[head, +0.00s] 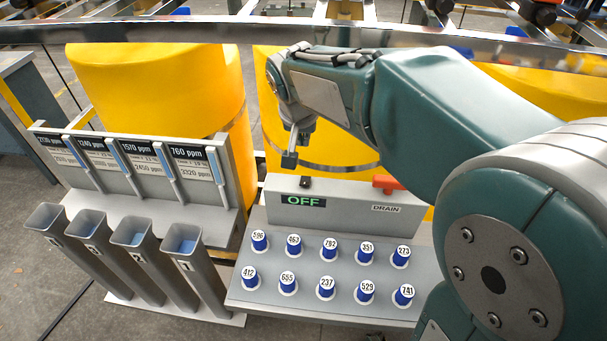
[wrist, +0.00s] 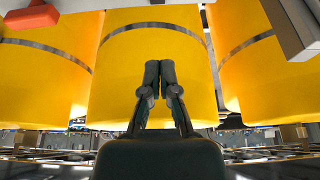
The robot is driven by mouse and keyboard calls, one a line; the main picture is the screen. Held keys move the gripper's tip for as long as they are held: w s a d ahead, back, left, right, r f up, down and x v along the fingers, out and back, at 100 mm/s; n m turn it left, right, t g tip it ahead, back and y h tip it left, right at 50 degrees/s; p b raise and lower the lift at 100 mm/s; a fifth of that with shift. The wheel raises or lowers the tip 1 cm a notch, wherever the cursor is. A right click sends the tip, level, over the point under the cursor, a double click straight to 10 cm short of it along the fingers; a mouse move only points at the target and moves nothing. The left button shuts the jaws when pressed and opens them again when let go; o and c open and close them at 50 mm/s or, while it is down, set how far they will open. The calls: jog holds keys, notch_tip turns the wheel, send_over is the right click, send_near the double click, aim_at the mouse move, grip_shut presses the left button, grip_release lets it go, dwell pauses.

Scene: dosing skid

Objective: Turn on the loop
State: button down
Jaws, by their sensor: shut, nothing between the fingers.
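A grey control box (head: 345,212) carries a display (head: 303,201) that reads OFF in green. A small black knob or switch (head: 305,182) sits on its top above the display. A red handle or block (head: 388,183) sits on top near the right end, above the DRAIN label (head: 386,208). A red block also shows at the top left of the wrist view (wrist: 35,18). My gripper (head: 289,160) is shut and empty, a little above and left of the black switch in the head view. Its fingertips meet in the wrist view (wrist: 160,70). I cannot tell the height gap.
A sloped panel (head: 325,262) with two rows of numbered blue knobs lies in front of the box. At left, a rack of grey tubes (head: 182,245) stands before a board with ppm labels (head: 205,155). Yellow drums (head: 155,85) stand behind. A metal rail (head: 200,30) crosses the back.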

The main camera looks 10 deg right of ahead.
send_over(304, 181)
jog(key=f, duration=0.9)
jog(key=shift+w+d+f, duration=0.15)
jog(key=shift+w+f, duration=0.15)
jog(key=shift+f, duration=0.1)
jog(key=f, duration=0.1)
jog(key=s+f, duration=0.1)
jog(key=shift+s+a+f, duration=0.2)
jog(key=shift+f, duration=0.2)
jog(key=shift+s+f, duration=0.1)
jog(key=shift+f, duration=0.15)
